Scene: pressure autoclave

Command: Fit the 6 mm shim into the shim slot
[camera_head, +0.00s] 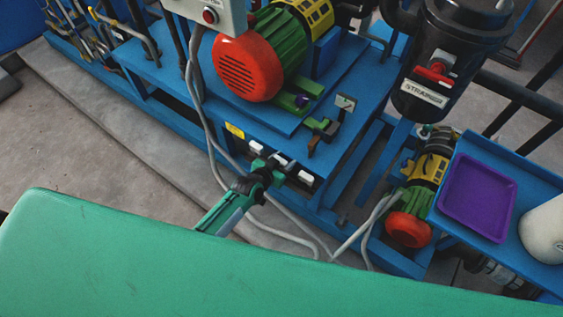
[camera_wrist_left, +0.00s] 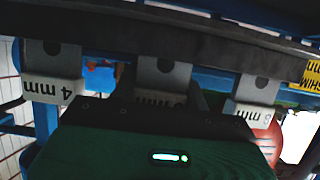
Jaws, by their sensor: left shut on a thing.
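Several pale shim tags hang in a row under the edge of the blue skid. In the left wrist view one tag (camera_wrist_left: 53,88) reads "4 mm". The middle tag (camera_wrist_left: 163,78) has its number hidden by my gripper, and the number on the right tag (camera_wrist_left: 256,92) is hard to read. My left gripper (camera_head: 277,164) is at this row in the head view, shut on the middle tag, which is still among the others. The shim slot cannot be clearly picked out; green clamp parts (camera_head: 322,127) sit beside the red-fronted motor (camera_head: 246,67). My right gripper is out of view.
A yellow shim label (camera_head: 235,131) is on the skid edge. Grey cables (camera_head: 205,125) hang close to my left arm. A black strainer (camera_head: 440,75), a small pump motor (camera_head: 408,229) and a purple tray (camera_head: 477,196) stand at the right.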

